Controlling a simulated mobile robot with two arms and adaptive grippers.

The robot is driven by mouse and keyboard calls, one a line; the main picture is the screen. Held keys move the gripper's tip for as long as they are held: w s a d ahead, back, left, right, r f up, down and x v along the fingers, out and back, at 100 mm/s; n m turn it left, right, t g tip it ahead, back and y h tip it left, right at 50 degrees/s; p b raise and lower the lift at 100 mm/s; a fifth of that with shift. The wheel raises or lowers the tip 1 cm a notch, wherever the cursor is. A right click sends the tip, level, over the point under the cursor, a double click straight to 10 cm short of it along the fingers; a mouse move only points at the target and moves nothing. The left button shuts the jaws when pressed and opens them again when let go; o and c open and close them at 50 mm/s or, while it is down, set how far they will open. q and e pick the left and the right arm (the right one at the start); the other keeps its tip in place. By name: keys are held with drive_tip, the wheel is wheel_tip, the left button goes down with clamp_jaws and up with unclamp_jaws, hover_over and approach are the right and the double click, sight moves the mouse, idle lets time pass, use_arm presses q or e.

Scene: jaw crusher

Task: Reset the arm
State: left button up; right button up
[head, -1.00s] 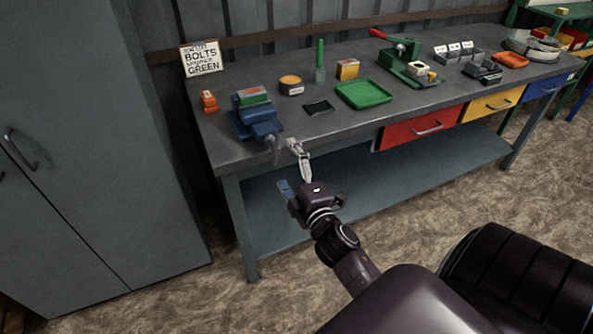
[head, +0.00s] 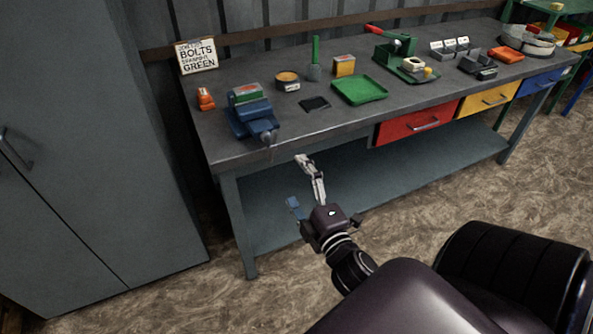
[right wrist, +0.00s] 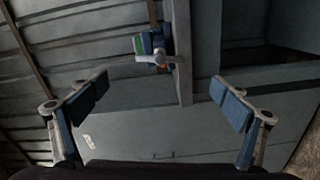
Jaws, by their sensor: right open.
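My right gripper (head: 298,180) is in front of the workbench's front edge, just below the tabletop and clear of it in the head view. In the right wrist view its two blue-padded fingers (right wrist: 160,97) stand wide apart with nothing between them. The vise also shows beyond the fingers in the right wrist view (right wrist: 150,47). My left gripper is not in view.
The workbench (head: 225,155) carries a green tray (head: 360,89), a sign (head: 197,56), an orange item (head: 206,98) and a green press (head: 402,60). Red (head: 417,122), yellow and blue drawers are shut. A grey cabinet (head: 80,150) stands at left. The floor in front is clear.

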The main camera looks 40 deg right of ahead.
idle(0.5)
drive_tip(key=s+a+f+m+g+y, duration=0.1)
drive_tip(key=s+a+f+m+g, duration=0.15)
drive_tip(key=f, duration=0.95)
drive_tip(key=s+a+f+m+g+y, duration=0.1)
drive_tip(key=s+a+f+g, duration=0.2)
drive_tip(key=f, duration=1)
drive_tip(key=s+a+f+m+g+y, duration=0.1)
drive_tip(key=s+a+f+m+g, duration=0.15)
drive_tip(key=f, duration=0.95)
drive_tip(key=s+a+f+m+g, duration=0.1)
drive_tip(key=s+f+g, duration=0.1)
drive_tip(key=s+f, duration=0.4)
drive_tip(key=s+a+f+m+g+y, duration=0.1)
drive_tip(key=s+f, duration=0.6)
drive_tip(key=s, duration=0.7)
drive_tip(key=s+a+f+m+g, duration=0.1)
drive_tip(key=s+f+g, duration=0.4)
drive_tip(key=s, duration=0.6)
wheel_tip(320, 180, down, 2)
drive_tip(key=shift+f+m, duration=0.2)
drive_tip(key=shift+m, duration=0.7)
